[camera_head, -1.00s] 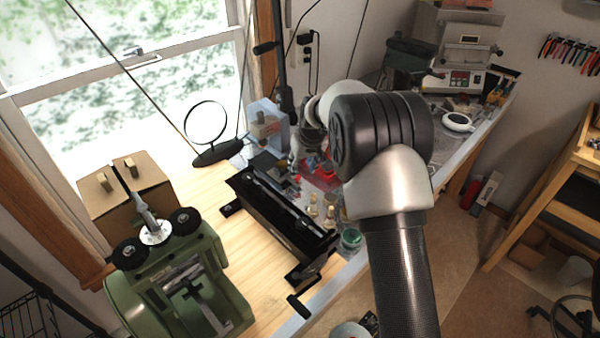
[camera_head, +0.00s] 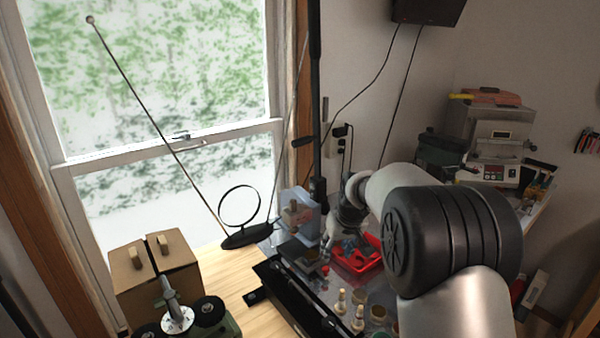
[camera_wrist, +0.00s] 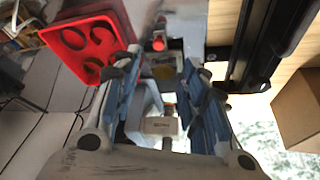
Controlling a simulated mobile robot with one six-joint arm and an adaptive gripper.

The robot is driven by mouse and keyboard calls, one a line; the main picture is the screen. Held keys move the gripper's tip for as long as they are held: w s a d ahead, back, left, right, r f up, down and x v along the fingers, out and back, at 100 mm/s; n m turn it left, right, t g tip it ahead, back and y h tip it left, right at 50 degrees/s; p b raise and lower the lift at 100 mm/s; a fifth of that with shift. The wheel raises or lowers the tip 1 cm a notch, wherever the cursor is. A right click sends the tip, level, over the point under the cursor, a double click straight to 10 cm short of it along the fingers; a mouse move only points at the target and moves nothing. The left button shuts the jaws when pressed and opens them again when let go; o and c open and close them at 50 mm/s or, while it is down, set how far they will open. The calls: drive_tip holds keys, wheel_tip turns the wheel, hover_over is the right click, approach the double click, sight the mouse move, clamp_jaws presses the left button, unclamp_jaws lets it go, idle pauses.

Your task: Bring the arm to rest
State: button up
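My gripper (camera_wrist: 160,62) is open in the wrist view, with its blue-padded fingers apart and nothing held between them. It hangs over the bench, and a light blue bin (camera_wrist: 136,116) shows beyond and between the fingers. In the head view my arm reaches in from the lower right, bent at a large black joint. My gripper (camera_head: 338,238) is small there, partly hidden behind the wrist, near the red tray (camera_head: 366,258) and right of the blue bin (camera_head: 311,222).
The red tray with round holes (camera_wrist: 72,38) lies left of my fingers in the wrist view. Small bottles (camera_head: 341,302) stand close below the arm.

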drive_tip(key=s+r+m, duration=0.1)
drive_tip(key=s+r, duration=0.6)
drive_tip(key=s, duration=0.3)
drive_tip(key=s+r, duration=0.6)
drive_tip(key=s, duration=0.3)
drive_tip(key=s+f+m, duration=0.1)
drive_tip(key=s+f, duration=0.1)
drive_tip(key=s, duration=2.1)
drive_tip(key=shift+s+d+f+h, duration=0.2)
drive_tip(key=shift+f+h, duration=0.1)
drive_tip(key=shift+h, duration=0.1)
